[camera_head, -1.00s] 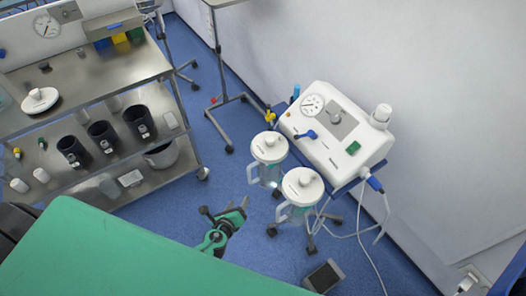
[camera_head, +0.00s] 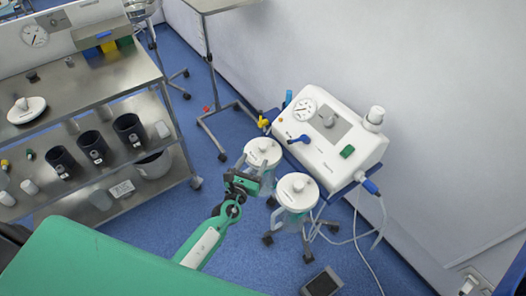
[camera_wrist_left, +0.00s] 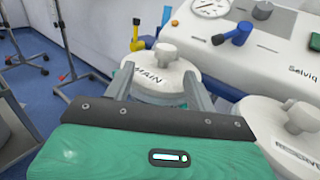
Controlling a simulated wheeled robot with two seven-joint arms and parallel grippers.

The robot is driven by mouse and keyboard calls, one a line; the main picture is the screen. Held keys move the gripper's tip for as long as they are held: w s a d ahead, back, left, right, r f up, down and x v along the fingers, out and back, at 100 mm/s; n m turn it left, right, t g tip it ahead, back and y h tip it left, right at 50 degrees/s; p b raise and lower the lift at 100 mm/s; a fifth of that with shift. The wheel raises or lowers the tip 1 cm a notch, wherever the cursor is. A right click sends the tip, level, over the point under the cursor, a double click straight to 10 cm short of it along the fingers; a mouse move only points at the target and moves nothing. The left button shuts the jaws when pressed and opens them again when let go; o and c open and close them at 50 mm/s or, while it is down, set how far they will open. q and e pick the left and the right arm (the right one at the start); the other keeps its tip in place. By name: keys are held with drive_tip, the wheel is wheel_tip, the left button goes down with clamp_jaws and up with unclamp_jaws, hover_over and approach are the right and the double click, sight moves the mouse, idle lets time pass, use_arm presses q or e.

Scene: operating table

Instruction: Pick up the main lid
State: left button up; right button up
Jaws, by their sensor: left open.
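The main lid (camera_head: 262,151) is round and white with a central knob. It sits on a clear jar beside the white suction machine. In the left wrist view the main lid (camera_wrist_left: 157,78) shows the word "MAIN". My left gripper (camera_head: 243,180) is in front of and a little left of this jar in the head view. In the wrist view its two fingers are apart, with the lid showing between and beyond them. Whether they touch it is unclear. The fingers look empty. My right gripper is not in view.
A second jar with a white lid (camera_head: 298,190) stands close to the right. The suction machine (camera_head: 330,140) is just behind both jars. A metal shelf cart (camera_head: 90,85) with black cups and another white lid (camera_head: 27,109) stands at left. Blue floor lies between.

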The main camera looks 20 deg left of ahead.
sight(261, 150)
use_arm(q)
drive_tip(key=shift+w, duration=0.45)
drive_tip(key=w, duration=0.2)
drive_tip(key=w+d, duration=0.1)
drive_tip(key=w, duration=0.1)
drive_tip(key=shift+w+r+p, duration=0.1)
drive_tip(key=shift+r+p, duration=0.2)
drive_tip(key=shift+p, duration=0.05)
drive_tip(key=shift+w, duration=0.3)
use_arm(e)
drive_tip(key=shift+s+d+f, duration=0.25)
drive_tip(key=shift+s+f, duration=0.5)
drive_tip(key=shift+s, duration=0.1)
use_arm(q)
drive_tip(key=c, duration=1.1)
